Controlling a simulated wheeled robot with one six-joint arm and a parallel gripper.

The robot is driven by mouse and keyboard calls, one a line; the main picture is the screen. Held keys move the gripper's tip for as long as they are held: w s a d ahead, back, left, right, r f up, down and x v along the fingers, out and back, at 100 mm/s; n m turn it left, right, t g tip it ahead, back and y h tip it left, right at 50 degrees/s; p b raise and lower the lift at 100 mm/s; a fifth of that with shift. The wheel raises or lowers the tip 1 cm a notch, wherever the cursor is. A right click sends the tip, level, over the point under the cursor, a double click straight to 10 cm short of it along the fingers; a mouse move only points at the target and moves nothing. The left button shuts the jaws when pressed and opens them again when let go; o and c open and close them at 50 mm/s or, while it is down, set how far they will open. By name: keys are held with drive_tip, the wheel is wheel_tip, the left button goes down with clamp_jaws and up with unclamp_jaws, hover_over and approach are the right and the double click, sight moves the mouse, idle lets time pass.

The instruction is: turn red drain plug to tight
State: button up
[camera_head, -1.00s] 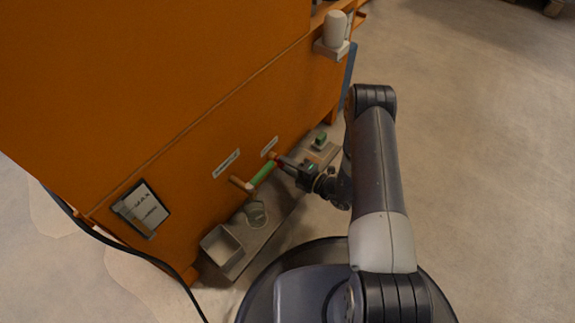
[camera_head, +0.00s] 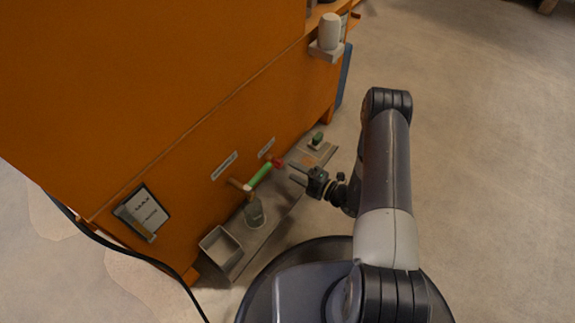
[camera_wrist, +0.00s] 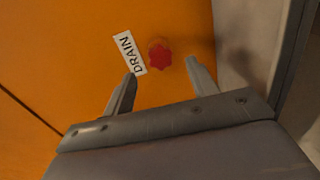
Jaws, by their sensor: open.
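The red drain plug (camera_head: 278,163) sits on the lower part of the orange cabinet wall, at the right end of a green handle. In the wrist view the red plug (camera_wrist: 160,57) shows a lobed outline beside a white label reading DRAIN (camera_wrist: 130,53). My gripper (camera_head: 294,174) is open and empty, a short way out from the plug. In the wrist view my two fingers (camera_wrist: 162,68) are spread, with the plug between and beyond their tips, not touching them. Whether the plug is tight cannot be told.
The green handle (camera_head: 260,175) is on a pipe left of the plug. Below, a grey shelf (camera_head: 285,205) bears a clear cup (camera_head: 254,213), an open grey box (camera_head: 221,246) and a green item (camera_head: 317,139). A black cable runs at lower left. Floor to the right is clear.

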sight(281, 165)
drive_tip(key=p+v, duration=0.1)
drive_tip(key=v, duration=0.5)
idle(0.3)
drive_tip(key=b+x, duration=0.3)
drive_tip(key=x, duration=0.8)
drive_tip(key=shift+s+r, duration=0.1)
